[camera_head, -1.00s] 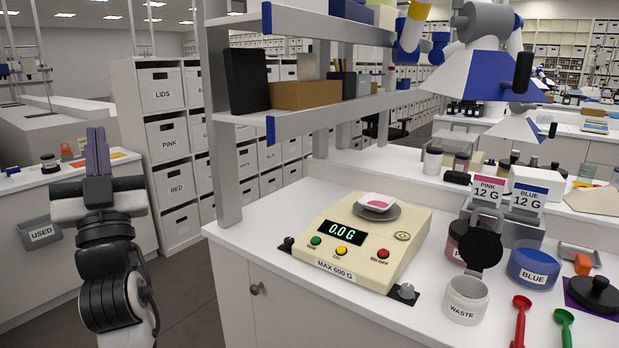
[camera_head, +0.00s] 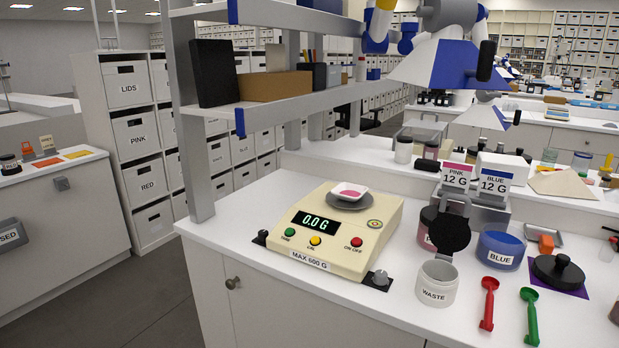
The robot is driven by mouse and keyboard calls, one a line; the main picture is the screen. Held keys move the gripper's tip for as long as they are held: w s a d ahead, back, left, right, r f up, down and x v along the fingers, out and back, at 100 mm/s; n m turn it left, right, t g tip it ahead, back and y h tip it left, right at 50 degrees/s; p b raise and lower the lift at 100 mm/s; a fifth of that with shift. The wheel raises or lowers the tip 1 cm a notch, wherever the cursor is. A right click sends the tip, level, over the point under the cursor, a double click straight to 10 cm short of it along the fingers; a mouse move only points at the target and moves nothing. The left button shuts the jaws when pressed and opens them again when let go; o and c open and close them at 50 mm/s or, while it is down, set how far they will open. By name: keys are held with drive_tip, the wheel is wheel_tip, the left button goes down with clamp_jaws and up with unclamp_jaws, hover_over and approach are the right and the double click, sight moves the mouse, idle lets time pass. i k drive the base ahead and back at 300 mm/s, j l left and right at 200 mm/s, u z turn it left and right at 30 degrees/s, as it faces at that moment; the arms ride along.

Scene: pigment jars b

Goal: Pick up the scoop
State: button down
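Two scoops lie on the white counter at the lower right. The red scoop (camera_head: 488,303) is just right of the white waste jar (camera_head: 437,283). The green scoop (camera_head: 530,316) lies to the right of the red one, apart from it. Both point roughly toward the front edge. The frames do not show which one the task means. My gripper is out of this view.
A cream scale (camera_head: 335,232) reading 0.0 G stands left of the scoops, with a small dish (camera_head: 349,191) on it. A shelf post (camera_head: 190,130) rises at left.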

sight(529, 295)
drive_tip(key=l+z, duration=0.2)
drive_tip(key=z, duration=1)
